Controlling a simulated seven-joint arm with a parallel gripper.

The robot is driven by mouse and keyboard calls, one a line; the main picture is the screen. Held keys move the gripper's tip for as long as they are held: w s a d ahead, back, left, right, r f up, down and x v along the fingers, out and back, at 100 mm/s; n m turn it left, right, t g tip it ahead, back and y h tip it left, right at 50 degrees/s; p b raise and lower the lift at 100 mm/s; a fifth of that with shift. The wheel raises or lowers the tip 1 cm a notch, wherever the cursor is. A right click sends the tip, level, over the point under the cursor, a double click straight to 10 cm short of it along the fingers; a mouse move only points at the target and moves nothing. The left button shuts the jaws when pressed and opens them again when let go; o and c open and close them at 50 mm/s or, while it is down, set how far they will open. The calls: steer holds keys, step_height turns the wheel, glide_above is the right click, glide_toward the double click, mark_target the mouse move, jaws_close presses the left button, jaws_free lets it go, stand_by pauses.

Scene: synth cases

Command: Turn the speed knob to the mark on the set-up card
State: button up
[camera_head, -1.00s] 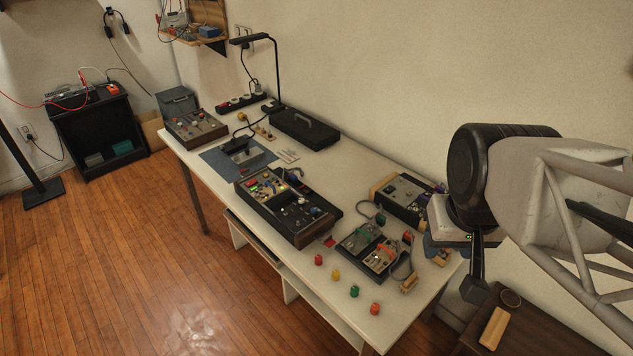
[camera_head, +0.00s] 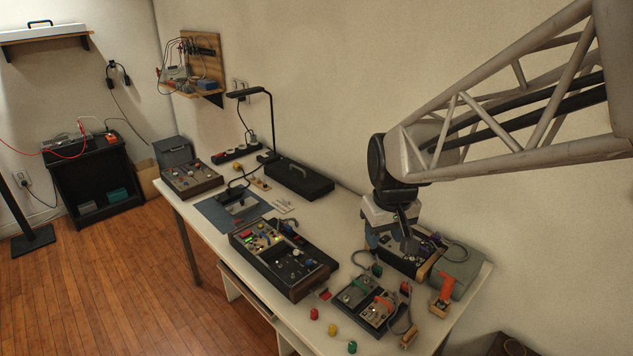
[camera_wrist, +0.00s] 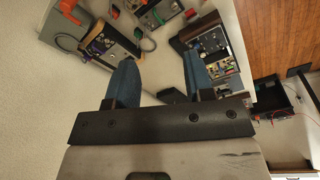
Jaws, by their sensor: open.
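My gripper (camera_head: 380,241) hangs over the back right of the white workbench, just above and in front of a dark control box with knobs and wooden ends (camera_head: 408,252). In the wrist view my gripper (camera_wrist: 160,66) shows two blue fingers spread apart with nothing between them. A large dark panel box (camera_head: 283,262) with several small knobs, lights and switches sits at the bench's middle. I cannot tell which knob is the speed knob. Pale card-like pieces (camera_head: 285,206) lie near the blue mat; no set-up card can be read.
Loose red, yellow and green knobs (camera_head: 332,329) lie along the front edge. A black case (camera_head: 299,180), a lamp (camera_head: 271,120) and another panel box (camera_head: 191,179) stand farther left.

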steer(key=w+a+f+n, duration=0.2)
steer(key=w+a+f, duration=0.45)
steer(key=w, duration=0.45)
steer(key=n+g, duration=0.2)
steer(key=n, duration=0.1)
glide_above(309, 261)
step_height(309, 261, down, 14)
steer(key=shift+s+d, duration=0.15)
steer(key=shift+a+f, duration=0.2)
steer(key=shift+f, duration=0.15)
steer(key=shift+f, duration=3.85)
steer(key=shift+c, duration=0.3)
jaws_close()
